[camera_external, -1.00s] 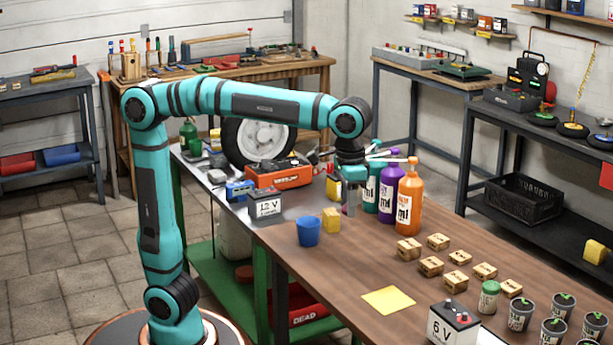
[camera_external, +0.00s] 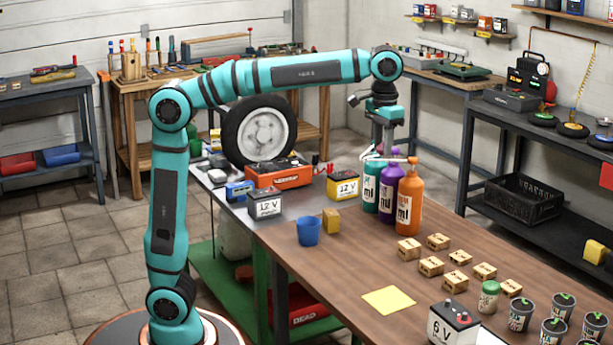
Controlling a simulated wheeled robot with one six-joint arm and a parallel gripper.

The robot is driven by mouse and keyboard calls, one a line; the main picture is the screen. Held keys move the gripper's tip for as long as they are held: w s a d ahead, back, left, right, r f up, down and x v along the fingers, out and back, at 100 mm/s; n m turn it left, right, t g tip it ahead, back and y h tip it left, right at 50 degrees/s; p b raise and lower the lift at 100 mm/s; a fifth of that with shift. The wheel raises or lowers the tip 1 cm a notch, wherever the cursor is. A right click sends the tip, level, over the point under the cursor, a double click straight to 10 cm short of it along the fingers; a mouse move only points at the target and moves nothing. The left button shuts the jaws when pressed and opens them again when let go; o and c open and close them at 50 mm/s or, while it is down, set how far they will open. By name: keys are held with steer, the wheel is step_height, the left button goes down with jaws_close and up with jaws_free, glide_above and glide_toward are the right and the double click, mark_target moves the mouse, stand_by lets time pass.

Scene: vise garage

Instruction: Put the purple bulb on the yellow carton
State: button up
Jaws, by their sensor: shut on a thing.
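My gripper (camera_external: 382,146) is raised above and behind the bottles at the table's back edge. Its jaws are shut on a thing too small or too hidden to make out. I cannot pick out a purple bulb; the only clear purple thing is the purple bottle (camera_external: 388,190), which stands upright on the table below my gripper.
A teal bottle (camera_external: 370,187) and an orange bottle (camera_external: 408,205) flank the purple one. Small cardboard boxes (camera_external: 431,266) and a flat yellow sheet (camera_external: 387,300) lie nearer. The brown tabletop between cup and sheet is clear.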

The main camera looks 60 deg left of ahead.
steer(key=w+a+r+n, duration=0.1)
steer(key=w+a+n, duration=0.1)
steer(key=w+a, duration=0.8)
steer(key=w+a+n, duration=0.2)
steer(key=w+a, duration=0.5)
steer(key=a, duration=0.6)
steer(key=w+a+n, duration=0.2)
steer(key=w+a, duration=0.1)
steer(key=a, duration=1.2)
steer(key=w+a+n, duration=0.2)
steer(key=w+a, duration=0.1)
steer(key=a, duration=1.2)
steer(key=s+a+n, duration=0.2)
steer(key=s+a, duration=0.2)
steer(key=a, duration=1)
steer(key=s+a+n, duration=0.1)
steer(key=s+a, duration=0.2)
steer(key=a, duration=1.2)
steer(key=s+a+f+n, duration=0.2)
steer(key=s+a, duration=0.8)
steer(key=a, duration=0.3)
steer(key=s+a+f+n, duration=0.2)
steer(key=s+a, duration=0.8)
steer(key=a, duration=0.3)
steer(key=f, duration=2)
steer(key=shift+w+d, duration=0.1)
steer(key=shift+d, duration=0.15)
